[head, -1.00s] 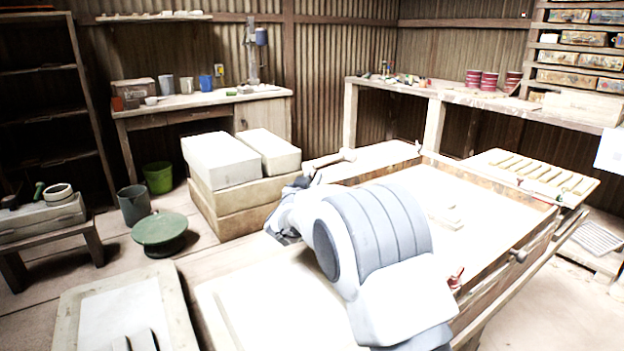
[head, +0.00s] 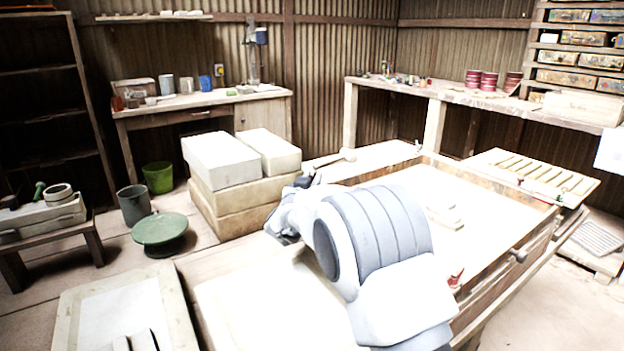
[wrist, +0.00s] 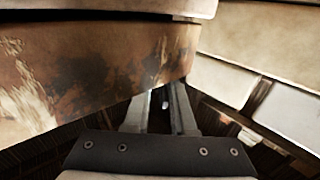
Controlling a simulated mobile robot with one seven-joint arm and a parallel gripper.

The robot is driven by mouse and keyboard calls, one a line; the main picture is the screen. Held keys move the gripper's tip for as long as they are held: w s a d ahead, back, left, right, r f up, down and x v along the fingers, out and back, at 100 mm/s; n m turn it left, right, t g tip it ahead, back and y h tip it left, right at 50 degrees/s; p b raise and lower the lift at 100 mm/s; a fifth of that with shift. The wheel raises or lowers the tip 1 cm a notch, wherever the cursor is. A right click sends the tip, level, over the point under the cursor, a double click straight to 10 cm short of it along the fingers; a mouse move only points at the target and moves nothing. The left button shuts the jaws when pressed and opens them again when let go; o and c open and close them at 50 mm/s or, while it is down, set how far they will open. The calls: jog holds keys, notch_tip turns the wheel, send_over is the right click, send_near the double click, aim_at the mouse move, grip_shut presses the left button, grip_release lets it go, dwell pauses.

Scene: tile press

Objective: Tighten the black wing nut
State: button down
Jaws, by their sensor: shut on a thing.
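My gripper (wrist: 159,108) shows in the wrist view, its two fingers pointing away below a stained wooden edge (wrist: 95,75). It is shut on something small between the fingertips. I cannot make out the black wing nut there; the fingers and shadow hide it. In the head view my arm hides the fingertips and the near left side of the press table (head: 375,172). Other fasteners show on that table: a red one (head: 455,278) at the front, a grey knob (head: 518,256) on the right side, and a small red one (head: 519,182) at the far right.
Stacked pale blocks (head: 222,160) stand just beyond my gripper, and also show at the wrist view's right (wrist: 255,45). A green round stand (head: 160,230) and a grey bucket (head: 133,204) are on the floor to the left. A framed board (head: 120,300) lies front left.

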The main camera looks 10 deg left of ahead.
jog(key=c, duration=0.8)
grip_release()
jog(key=shift+o, duration=0.2)
jog(key=s+p, duration=0.3)
jog(key=s, duration=1.4)
jog(key=shift+s+d+p, duration=0.15)
jog(key=shift+s+p, duration=0.05)
jog(key=shift+p, duration=0.2)
jog(key=shift+r, duration=0.1)
